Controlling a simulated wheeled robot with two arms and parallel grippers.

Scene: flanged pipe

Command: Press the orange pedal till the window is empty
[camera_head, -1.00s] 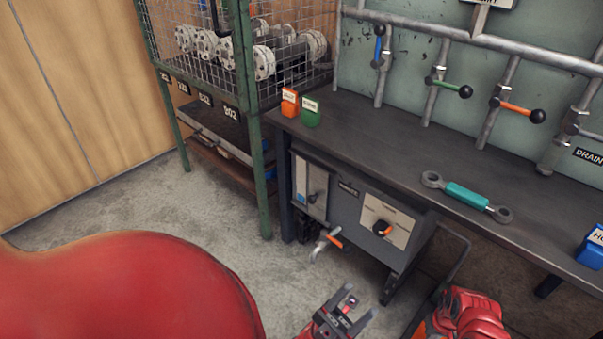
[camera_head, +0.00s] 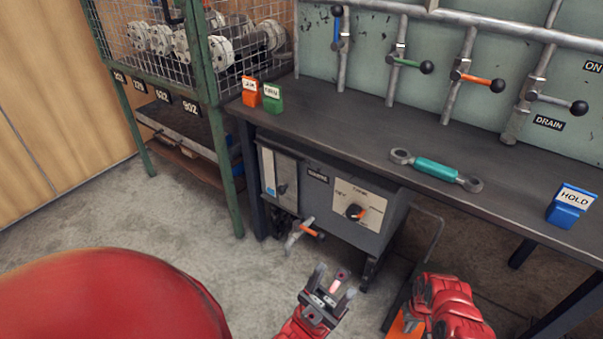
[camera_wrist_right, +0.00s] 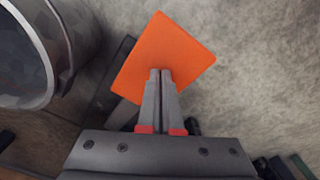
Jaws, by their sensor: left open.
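The orange pedal (camera_wrist_right: 178,45) lies under the tips of my right gripper (camera_wrist_right: 160,75) in the right wrist view. The gripper's fingers are together with nothing between them; I cannot tell if they touch the pedal. In the head view only an edge of the pedal (camera_head: 398,326) shows beside my red right arm, which hides that gripper. The window (camera_head: 269,172) is a narrow strip on the grey box (camera_head: 320,200) under the bench, pale above and blue low down; its exact level is too small to read. My left gripper (camera_head: 334,284) is open and empty before the box.
The box has a dial (camera_head: 355,211) and an orange-handled tap (camera_head: 305,230). A green wire cage (camera_head: 222,130) stands left. On the bench (camera_head: 350,125) are a turquoise turnbuckle (camera_head: 437,169) and a blue HOLD block (camera_head: 570,205). A grey metal bucket-like thing (camera_wrist_right: 40,50) stands left of the pedal.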

